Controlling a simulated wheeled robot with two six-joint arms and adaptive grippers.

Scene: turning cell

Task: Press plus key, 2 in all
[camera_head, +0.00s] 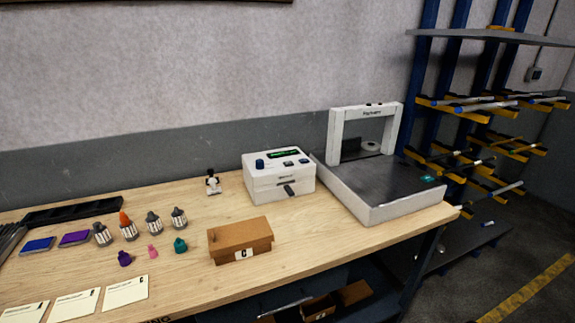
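A white box-shaped device (264,180) stands on the bench right of the middle. Its sloped top has a dark display with green text (284,153), a blue round knob (260,164) and small dark keys (289,163) at the right. The key markings are too small to read, so I cannot tell which one is the plus key. A dark lever or slot part shows on its front. Neither of my grippers is in view.
A white machine with an arch (366,114) stands at the bench's right end, close to the device. A brown box labelled C (240,241) sits in front of the device. Bottles (128,228), caps and cards (126,292) lie left. A rack (490,105) stands right.

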